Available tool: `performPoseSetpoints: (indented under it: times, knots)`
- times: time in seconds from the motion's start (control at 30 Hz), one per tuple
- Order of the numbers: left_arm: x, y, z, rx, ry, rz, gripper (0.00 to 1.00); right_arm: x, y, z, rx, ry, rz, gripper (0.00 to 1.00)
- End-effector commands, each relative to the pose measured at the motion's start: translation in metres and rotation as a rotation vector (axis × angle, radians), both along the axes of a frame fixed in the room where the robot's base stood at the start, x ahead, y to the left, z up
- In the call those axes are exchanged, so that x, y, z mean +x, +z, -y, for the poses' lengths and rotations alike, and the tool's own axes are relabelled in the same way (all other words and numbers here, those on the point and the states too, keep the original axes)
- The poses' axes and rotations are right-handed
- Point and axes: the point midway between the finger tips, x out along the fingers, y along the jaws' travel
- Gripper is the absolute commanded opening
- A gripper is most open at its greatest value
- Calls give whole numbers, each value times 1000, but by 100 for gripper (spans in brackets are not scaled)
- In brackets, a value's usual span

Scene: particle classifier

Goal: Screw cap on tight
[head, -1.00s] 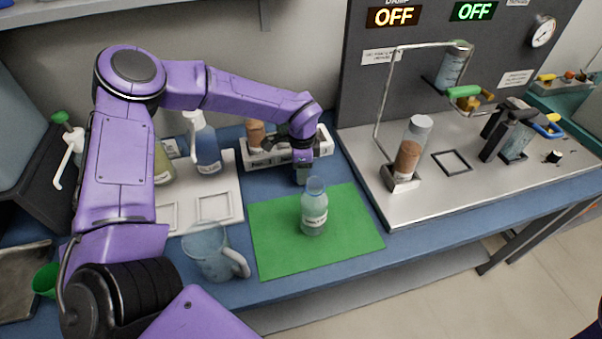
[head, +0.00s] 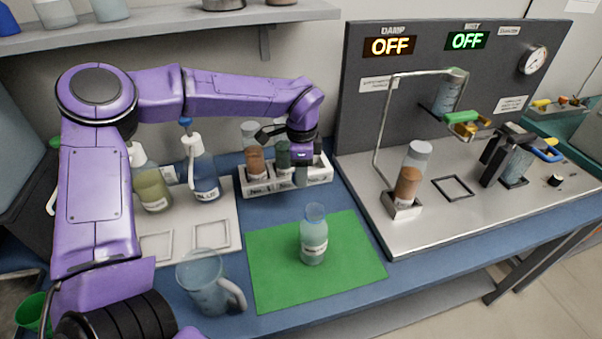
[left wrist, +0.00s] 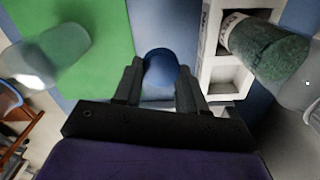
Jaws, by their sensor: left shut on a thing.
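A clear bottle (head: 313,240) with a white label stands upright on the green mat (head: 275,285), its neck open. In the left wrist view the bottle (left wrist: 45,55) is at the left, apart from my gripper. My left gripper (head: 301,180) is above the counter, behind the bottle and in front of the vial rack. In the left wrist view its fingers (left wrist: 158,85) are shut on a round blue cap (left wrist: 160,66). The cap is hard to make out in the head view, hidden by the fingers. My right gripper is out of view.
The white vial rack (head: 258,188) holds vials close behind my left gripper. A clear jug (head: 208,285) stands left of the mat. Bottles, including a blue one (head: 205,178), stand on a white tray. The grey apparatus (head: 455,205) is at right.

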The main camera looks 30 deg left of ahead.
Motion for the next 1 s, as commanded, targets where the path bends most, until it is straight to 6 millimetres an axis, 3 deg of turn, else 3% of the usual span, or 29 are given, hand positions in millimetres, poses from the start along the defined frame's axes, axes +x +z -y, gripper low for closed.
performPoseSetpoints:
  times: [0.17,0.87,0.9,1.0]
  knots:
    - [2,-1,18,12,-405,1,13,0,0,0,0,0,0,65]
    - [-4,-18,139,35,-3041,-47,13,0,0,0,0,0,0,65]
    - [-5,-20,146,-32,3089,49,13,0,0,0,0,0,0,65]
    - [-10,-24,165,-20,2709,44,13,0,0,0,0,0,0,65]
